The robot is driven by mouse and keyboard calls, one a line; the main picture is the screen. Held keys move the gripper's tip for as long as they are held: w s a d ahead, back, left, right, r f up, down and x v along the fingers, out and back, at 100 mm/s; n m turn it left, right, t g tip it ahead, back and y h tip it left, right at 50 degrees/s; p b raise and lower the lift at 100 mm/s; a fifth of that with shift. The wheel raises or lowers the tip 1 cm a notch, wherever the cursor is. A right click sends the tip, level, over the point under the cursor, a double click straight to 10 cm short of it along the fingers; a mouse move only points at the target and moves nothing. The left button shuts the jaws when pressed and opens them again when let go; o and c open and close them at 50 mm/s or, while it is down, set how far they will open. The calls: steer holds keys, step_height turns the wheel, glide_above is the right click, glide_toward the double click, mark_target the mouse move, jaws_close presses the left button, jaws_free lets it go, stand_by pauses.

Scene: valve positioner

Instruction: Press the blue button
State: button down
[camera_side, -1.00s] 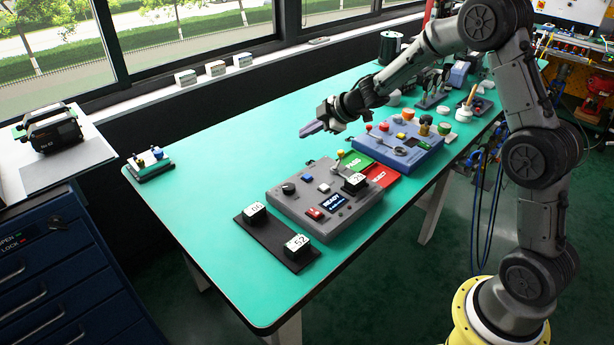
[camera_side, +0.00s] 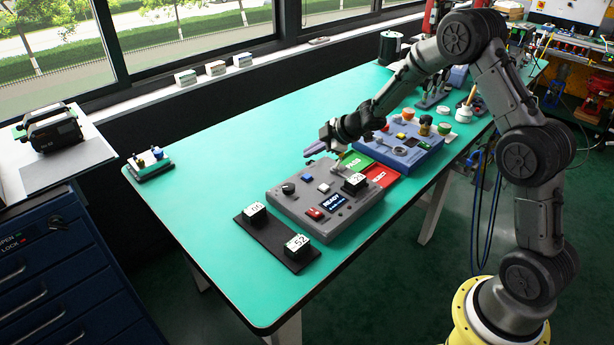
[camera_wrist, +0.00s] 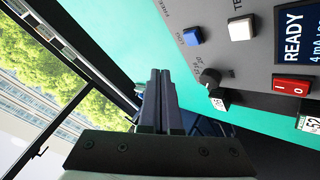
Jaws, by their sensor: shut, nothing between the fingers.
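The blue button (camera_side: 308,178) is a small square cap on top of the grey control box (camera_side: 284,204). In the wrist view the blue button (camera_wrist: 193,37) shows near the top, left of a white button (camera_wrist: 241,28). My gripper (camera_side: 312,151) is above and behind the far edge of the grey box, apart from the blue button. In the wrist view my gripper's fingers (camera_wrist: 160,80) are together with nothing between them, and their tips are below and left of the blue button in the picture.
The grey box also carries a black knob (camera_side: 288,188), a red rocker switch (camera_side: 315,213) and a READY display (camera_side: 334,201). A blue control box (camera_side: 410,150) stands behind. Green PASS (camera_side: 355,164) and red REJECT (camera_side: 381,175) areas lie between the boxes.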

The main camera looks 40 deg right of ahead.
mark_target(311, 177)
steer(key=shift+f, duration=2.45)
steer(key=shift+f, duration=0.4)
steer(key=shift+f, duration=0.45)
stand_by(0.7)
steer(key=shift+r, duration=0.85)
step_height(311, 177, up, 5)
stand_by(0.7)
